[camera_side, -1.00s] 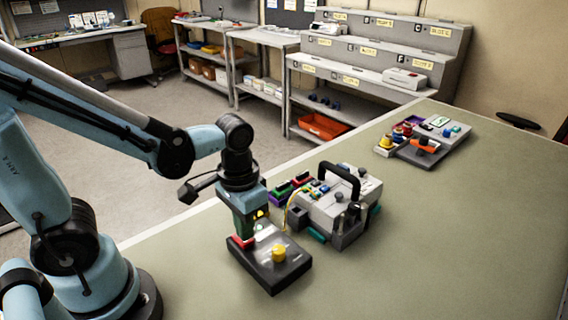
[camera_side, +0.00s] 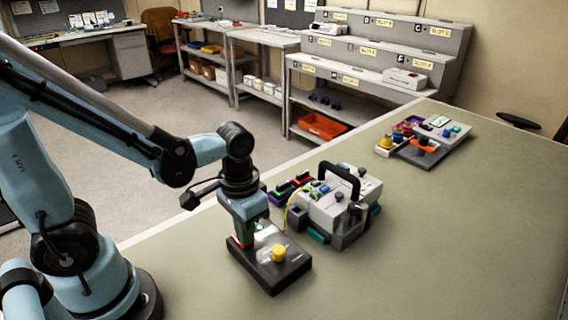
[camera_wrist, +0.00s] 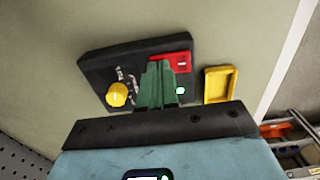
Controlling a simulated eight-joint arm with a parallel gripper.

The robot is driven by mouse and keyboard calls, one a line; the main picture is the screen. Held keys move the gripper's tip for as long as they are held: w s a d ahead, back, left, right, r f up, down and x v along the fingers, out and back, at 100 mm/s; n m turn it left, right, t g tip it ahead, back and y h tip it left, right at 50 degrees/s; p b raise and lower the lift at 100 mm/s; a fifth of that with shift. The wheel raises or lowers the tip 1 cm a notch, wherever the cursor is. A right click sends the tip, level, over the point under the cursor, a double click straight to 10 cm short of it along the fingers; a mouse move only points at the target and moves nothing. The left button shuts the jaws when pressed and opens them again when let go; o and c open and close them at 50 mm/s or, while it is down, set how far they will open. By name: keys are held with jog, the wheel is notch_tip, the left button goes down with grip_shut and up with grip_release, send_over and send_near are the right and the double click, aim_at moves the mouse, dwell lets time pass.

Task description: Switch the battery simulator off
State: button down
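The battery simulator appears to be the black box (camera_side: 280,277) with a yellow knob (camera_side: 278,253) on the near part of the table. It also shows in the wrist view (camera_wrist: 97,70), with a red switch (camera_wrist: 181,61) and a lit green light (camera_wrist: 181,90). My gripper (camera_wrist: 160,66) has green fingers that look closed together, with nothing seen between them. The fingertips are over the box beside the red switch; whether they touch it is unclear. In the side view my gripper (camera_side: 246,243) points down at the box's far left end and partly hides the switch.
A grey device with a black handle (camera_side: 341,178) stands right behind the box, with coloured parts and wires. A grey board with coloured parts (camera_side: 436,153) lies farther back. A yellow tray (camera_wrist: 220,85) is beside the box. The table's right side is clear.

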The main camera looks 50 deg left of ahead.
jog(key=shift+r, duration=3.45)
jog(key=w+a+t, duration=0.1)
jog(key=t, duration=0.1)
jog(key=w+a+r+t, duration=0.1)
jog(key=t, duration=0.1)
jog(key=w+a+r+t, duration=0.1)
jog(key=t, duration=0.2)
jog(key=shift+w+a+r, duration=0.15)
jog(key=shift+w+r, duration=0.05)
jog(key=shift+r, duration=0.05)
